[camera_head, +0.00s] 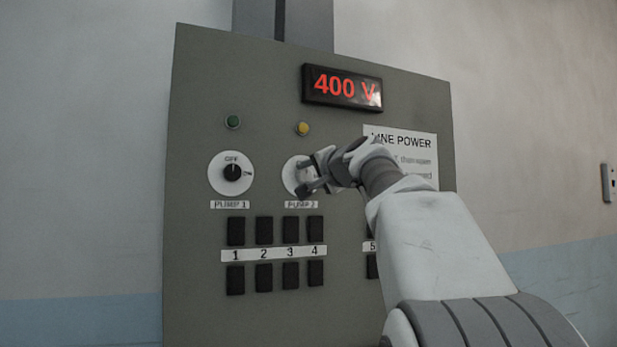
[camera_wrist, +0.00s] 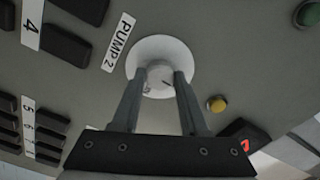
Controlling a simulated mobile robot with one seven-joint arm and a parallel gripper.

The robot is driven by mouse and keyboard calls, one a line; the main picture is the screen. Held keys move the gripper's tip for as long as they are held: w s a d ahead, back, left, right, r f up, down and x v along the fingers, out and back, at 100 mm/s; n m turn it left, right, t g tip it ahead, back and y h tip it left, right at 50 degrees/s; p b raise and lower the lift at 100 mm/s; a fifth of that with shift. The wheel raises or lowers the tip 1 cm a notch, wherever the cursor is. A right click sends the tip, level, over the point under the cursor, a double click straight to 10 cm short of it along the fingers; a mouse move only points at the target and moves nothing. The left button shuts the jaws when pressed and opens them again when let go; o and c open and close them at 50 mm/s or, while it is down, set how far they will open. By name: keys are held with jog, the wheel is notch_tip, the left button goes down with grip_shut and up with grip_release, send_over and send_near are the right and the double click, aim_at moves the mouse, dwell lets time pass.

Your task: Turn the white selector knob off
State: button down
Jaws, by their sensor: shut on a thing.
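The white selector knob (camera_wrist: 159,82) sits on a round white dial plate (camera_wrist: 162,46) labelled PUMP 2. My gripper (camera_wrist: 160,76) is shut on the knob, one finger on each side of it. In the head view my gripper (camera_head: 306,177) covers most of the PUMP 2 dial (camera_head: 290,176), and the knob itself is hidden there. The knob's pointer position is hard to read; a small dark mark shows between the fingers in the wrist view.
A grey panel (camera_head: 200,300) carries the PUMP 1 dial with a black knob (camera_head: 232,172), a green lamp (camera_head: 232,122), a yellow lamp (camera_head: 303,129) and a red 400 V display (camera_head: 342,87). Several black switches (camera_head: 264,230) sit below. My arm partly covers the LINE POWER sign (camera_head: 403,140).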

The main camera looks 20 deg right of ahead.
jog(key=shift+c, duration=2.1)
grip_release()
jog(key=s+b, duration=0.3)
jog(key=s, duration=1.4)
jog(key=shift+s, duration=0.2)
jog(key=s+a+f+n+g+y+p, duration=0.15)
jog(key=a+f, duration=0.25)
jog(key=f, duration=0.4)
jog(key=s+a+f+n+g+p, duration=0.1)
jog(key=s+a+f+n+g, duration=0.15)
jog(key=a+f, duration=0.4)
jog(key=s+a+f+n+g+y+p, duration=0.1)
jog(key=s+a+f+n+g+p, duration=0.15)
jog(key=f, duration=0.65)
jog(key=s+a+f+n+g+h, duration=0.1)
jog(key=s+f+n+g, duration=0.2)
jog(key=f, duration=0.6)
jog(key=s+a+f+n+g+h+p, duration=0.1)
jog(key=s+f+n+g, duration=0.2)
jog(key=s+f, duration=0.5)
jog(key=shift+s+a+f, duration=0.2)
jog(key=shift+a+f, duration=0.2)
